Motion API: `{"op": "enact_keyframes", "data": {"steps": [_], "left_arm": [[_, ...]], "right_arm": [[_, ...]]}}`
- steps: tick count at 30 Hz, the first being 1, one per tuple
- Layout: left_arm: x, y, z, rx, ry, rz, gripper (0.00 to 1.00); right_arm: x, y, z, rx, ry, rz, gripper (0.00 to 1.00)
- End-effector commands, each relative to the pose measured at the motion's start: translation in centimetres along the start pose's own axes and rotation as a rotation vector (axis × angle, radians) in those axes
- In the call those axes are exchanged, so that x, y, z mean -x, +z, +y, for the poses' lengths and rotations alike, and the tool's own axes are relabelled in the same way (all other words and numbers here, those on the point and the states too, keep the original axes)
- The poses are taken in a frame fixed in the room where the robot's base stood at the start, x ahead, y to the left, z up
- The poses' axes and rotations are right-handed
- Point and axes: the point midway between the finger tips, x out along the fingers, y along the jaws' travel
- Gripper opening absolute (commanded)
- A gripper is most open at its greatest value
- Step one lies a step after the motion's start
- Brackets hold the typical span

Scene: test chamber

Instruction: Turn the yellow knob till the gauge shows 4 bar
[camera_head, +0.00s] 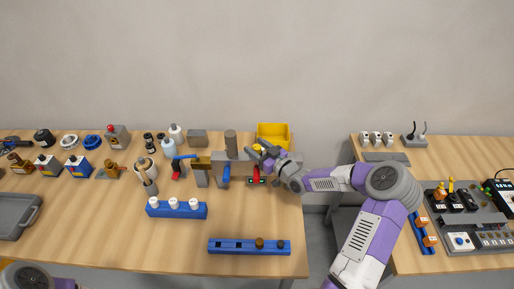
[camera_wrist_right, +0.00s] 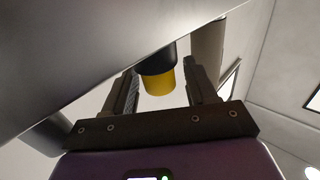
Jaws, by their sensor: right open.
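The yellow knob (camera_head: 257,148) sits on a grey pipe fixture (camera_head: 240,167) near the table's right end. It is small and partly hidden by my right gripper (camera_head: 267,154). In the right wrist view the yellow knob (camera_wrist_right: 159,84), with a black collar, lies between the two open fingers of my right gripper (camera_wrist_right: 161,77). A gap shows on both sides, so the fingers look apart from it. I cannot make out a gauge dial or its reading in either view. My left gripper is out of view.
A blue lever (camera_head: 226,174) and a red lever (camera_head: 257,173) hang on the fixture's front. A yellow bin (camera_head: 273,132) stands behind. Blue racks (camera_head: 177,210) (camera_head: 249,247) lie in front. A gap separates the right table (camera_head: 400,235).

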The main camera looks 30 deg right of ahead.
Motion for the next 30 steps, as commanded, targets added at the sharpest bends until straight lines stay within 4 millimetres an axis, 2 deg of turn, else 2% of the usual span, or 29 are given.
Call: {"op": "enact_keyframes", "data": {"steps": [4, 5, 14, 23, 30], "left_arm": [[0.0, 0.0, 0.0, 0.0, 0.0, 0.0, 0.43], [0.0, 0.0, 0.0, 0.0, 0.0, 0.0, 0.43], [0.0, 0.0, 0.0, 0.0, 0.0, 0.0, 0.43], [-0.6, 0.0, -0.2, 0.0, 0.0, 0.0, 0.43], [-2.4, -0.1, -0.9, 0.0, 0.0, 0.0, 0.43]], "right_arm": [[0.0, 0.0, 0.0, 0.0, 0.0, 0.0, 0.57], [0.0, 0.0, 0.0, 0.0, 0.0, 0.0, 0.54], [0.0, 0.0, 0.0, 0.0, 0.0, 0.0, 0.08], [0.0, 0.1, -0.1, 0.002, 0.026, -0.001, 0.08], [0.0, 0.3, -0.2, 0.002, 0.126, -0.002, 0.08]]}}
